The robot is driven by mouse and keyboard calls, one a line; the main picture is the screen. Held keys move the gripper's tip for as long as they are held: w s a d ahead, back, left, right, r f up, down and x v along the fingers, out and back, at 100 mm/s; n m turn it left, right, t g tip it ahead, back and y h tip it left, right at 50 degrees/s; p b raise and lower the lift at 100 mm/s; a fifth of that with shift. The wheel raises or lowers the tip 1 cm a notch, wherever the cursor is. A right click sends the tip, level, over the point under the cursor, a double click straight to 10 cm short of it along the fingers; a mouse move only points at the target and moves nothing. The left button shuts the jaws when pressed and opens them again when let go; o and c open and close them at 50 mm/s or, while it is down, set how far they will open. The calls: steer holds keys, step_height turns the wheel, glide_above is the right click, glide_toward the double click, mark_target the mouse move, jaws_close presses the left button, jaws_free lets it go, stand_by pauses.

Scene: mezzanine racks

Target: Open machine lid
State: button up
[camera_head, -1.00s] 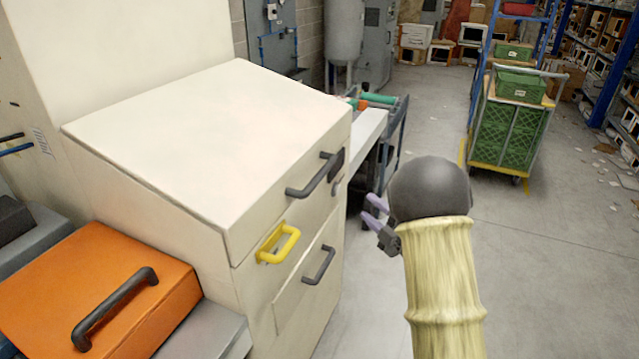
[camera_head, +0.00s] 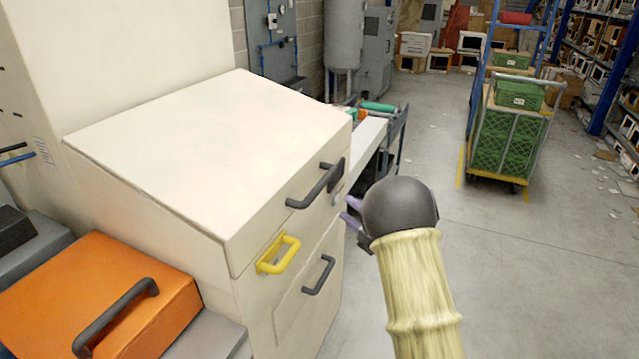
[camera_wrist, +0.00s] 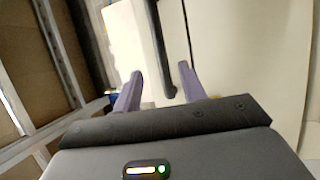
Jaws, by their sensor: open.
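The cream machine lid (camera_head: 205,150) is closed and slopes down toward its front edge. A dark lid handle (camera_head: 315,186) sits on the lid's front face near the right end. My gripper (camera_head: 350,211) is open, just right of and a little below that handle in the head view, and apart from it there. In the wrist view my gripper (camera_wrist: 158,86) shows two purple fingers spread apart, with a dark bar, likely the handle (camera_wrist: 160,50), reaching down between their tips. Whether the fingers touch it cannot be told.
A yellow handle (camera_head: 278,254) and a lower dark handle (camera_head: 319,275) are on the machine front. An orange box (camera_head: 95,290) with a dark handle stands at left. A cart with green crates (camera_head: 507,140) stands back right.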

mark_target(319, 186)
steer(key=p+x, duration=0.2)
steer(key=x, duration=0.9)
steer(key=shift+w+a+p, duration=0.25)
steer(key=shift+a+p, duration=0.05)
steer(key=shift+p, duration=0.05)
jaws_close()
